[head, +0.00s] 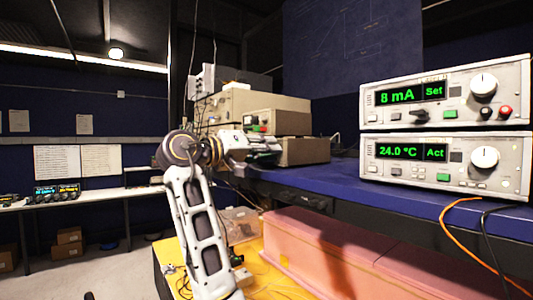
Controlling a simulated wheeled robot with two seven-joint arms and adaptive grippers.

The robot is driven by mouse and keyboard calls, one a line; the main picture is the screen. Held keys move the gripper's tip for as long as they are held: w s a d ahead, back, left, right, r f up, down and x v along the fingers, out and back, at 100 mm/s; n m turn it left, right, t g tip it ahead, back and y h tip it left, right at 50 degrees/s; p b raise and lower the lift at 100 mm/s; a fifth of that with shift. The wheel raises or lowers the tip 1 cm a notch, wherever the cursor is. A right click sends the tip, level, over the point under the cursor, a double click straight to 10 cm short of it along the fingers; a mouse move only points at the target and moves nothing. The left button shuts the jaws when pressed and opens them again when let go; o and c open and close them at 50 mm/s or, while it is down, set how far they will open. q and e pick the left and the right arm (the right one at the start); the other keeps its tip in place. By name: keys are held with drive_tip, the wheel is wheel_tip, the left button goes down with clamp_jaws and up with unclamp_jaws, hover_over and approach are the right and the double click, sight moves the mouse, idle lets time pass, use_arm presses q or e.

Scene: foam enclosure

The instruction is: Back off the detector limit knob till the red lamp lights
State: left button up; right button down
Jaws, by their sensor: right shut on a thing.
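My right gripper (268,147) is at the front of a low beige instrument box (303,152) on the blue bench. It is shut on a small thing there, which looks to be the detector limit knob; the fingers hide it. Another beige box (290,121) rests on top, with small coloured spots on its front. I cannot make out the red lamp or whether it is lit. My left gripper is not in view.
Two stacked controllers stand at the right; the upper (445,92) reads 8 mA Set, the lower (450,160) 24.0 °C Act. Pink foam blocks (340,250) lie below the blue bench (400,199). Orange and black cables (447,212) hang over its edge.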

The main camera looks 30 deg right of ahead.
drive_tip(key=c, duration=1.5)
unclamp_jaws()
drive_tip(key=shift+c, duration=0.2)
drive_tip(key=shift+a, duration=0.15)
drive_tip(key=s+a, duration=0.1)
drive_tip(key=a, duration=1)
drive_tip(key=shift+s+a, duration=0.2)
drive_tip(key=shift+a, duration=0.15)
drive_tip(key=shift+f, duration=0.1)
